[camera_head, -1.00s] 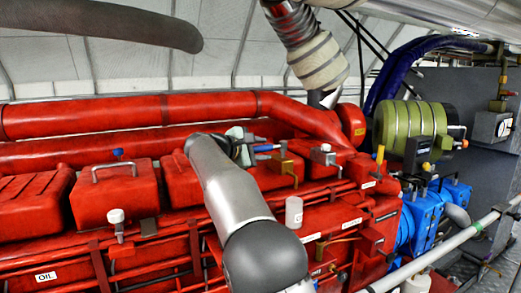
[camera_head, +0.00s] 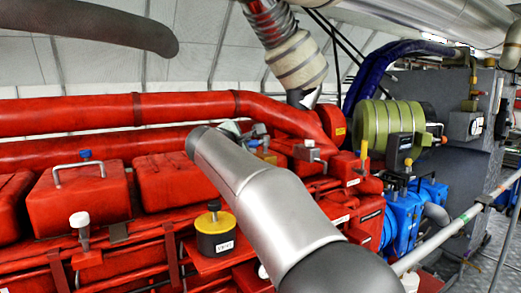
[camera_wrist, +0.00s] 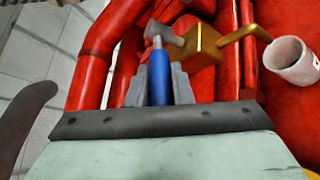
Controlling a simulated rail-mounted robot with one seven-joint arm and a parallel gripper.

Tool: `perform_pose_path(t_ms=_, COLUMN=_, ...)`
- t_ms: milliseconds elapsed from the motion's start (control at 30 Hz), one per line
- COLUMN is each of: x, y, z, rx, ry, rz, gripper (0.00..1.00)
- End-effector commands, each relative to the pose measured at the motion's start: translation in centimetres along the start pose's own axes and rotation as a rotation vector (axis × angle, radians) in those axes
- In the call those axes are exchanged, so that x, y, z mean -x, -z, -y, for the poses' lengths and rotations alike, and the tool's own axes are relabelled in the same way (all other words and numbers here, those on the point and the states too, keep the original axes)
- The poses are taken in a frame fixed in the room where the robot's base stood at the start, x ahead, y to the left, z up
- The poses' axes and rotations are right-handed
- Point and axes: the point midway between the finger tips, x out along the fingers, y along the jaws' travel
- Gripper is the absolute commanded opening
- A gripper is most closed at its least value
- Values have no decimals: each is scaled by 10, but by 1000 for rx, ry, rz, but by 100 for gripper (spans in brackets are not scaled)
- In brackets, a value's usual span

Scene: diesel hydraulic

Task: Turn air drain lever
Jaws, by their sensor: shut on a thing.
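A lever with a blue handle (camera_wrist: 159,78) stands upright in the wrist view. Its grey metal end (camera_wrist: 166,38) meets a brass valve block (camera_wrist: 203,43), which has a brass pipe bent off to the right. My gripper (camera_wrist: 160,88) is shut around the blue handle, with one grey finger on each side. In the head view my gripper (camera_head: 236,130) is at the red engine's top and is mostly hidden behind my arm. Only a bit of blue (camera_head: 253,143) shows beside it there. I cannot read any label on the lever.
Red engine covers (camera_head: 78,195) and a long red pipe (camera_head: 110,113) surround the lever. A white cup-shaped part (camera_wrist: 291,62) is right of the valve block. A black and yellow canister (camera_head: 215,232) stands in front. A railing (camera_head: 440,238) runs at the right.

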Motion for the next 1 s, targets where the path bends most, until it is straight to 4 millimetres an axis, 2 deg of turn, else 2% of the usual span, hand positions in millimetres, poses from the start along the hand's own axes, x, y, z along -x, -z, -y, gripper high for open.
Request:
perform_pose_path(t_ms=133, x=-1, y=-1, z=1, rx=2, ry=4, rz=4, gripper=0)
perform_pose_path(t_ms=167, x=-1, y=-1, z=1, rx=2, ry=4, rz=4, gripper=25)
perform_pose_path(t_ms=200, x=-1, y=-1, z=1, rx=2, ry=4, rz=4, gripper=36)
perform_pose_path(t_ms=233, x=-1, y=-1, z=1, rx=2, ry=4, rz=4, gripper=41)
perform_pose_path(t_ms=533, x=0, y=-1, z=1, rx=1, ry=3, rz=4, gripper=41)
perform_pose_path(t_ms=667, x=12, y=0, z=1, rx=0, ry=1, rz=3, gripper=41)
perform_pose_path(t_ms=767, x=29, y=0, z=2, rx=0, ry=0, rz=2, gripper=41)
perform_pose_path(t_ms=1000, x=88, y=1, z=2, rx=-1, ry=-1, rz=0, gripper=41)
